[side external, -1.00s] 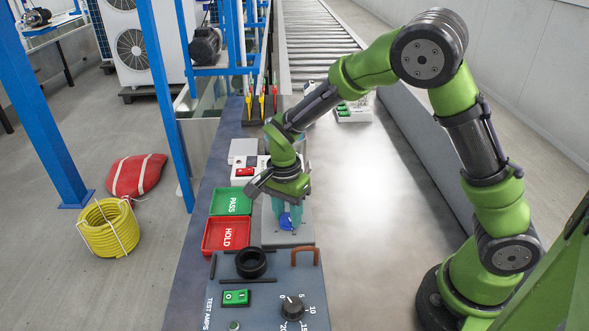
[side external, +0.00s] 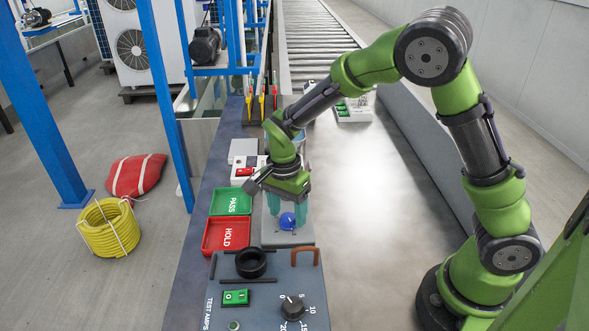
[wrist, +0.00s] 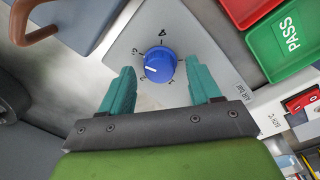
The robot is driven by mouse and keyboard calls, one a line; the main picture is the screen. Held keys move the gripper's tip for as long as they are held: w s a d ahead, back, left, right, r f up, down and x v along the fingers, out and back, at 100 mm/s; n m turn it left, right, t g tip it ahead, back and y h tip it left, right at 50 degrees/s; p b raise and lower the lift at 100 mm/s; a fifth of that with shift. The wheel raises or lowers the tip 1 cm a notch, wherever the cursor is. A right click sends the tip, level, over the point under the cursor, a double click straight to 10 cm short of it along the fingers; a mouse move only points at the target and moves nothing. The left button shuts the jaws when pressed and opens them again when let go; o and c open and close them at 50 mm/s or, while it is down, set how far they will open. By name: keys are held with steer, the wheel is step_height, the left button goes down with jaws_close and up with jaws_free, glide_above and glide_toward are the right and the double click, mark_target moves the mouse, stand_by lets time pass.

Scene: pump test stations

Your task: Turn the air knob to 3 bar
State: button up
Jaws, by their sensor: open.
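The blue air knob (wrist: 159,64) sits on a light grey dial plate (wrist: 203,40) with printed numbers around it, labelled AIR BAR at its edge. The white line on the knob points left and slightly down in the wrist view, toward the lower-left mark; the small numbers are hard to read. My gripper (wrist: 160,88) is open, with one teal finger on each side of the knob and visible gaps between. In the side external view, the knob (side external: 287,221) shows just below and between the fingers of my gripper (side external: 287,209).
The green PASS tray (side external: 231,201) and red HOLD tray (side external: 227,235) lie left of the dial plate. A grey TEST AMPS panel (side external: 262,308) with a black knob and brown handle stands in front.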

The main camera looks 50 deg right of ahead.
mark_target(284, 215)
step_height(284, 215, up, 16)
steer(key=shift+w, duration=0.45)
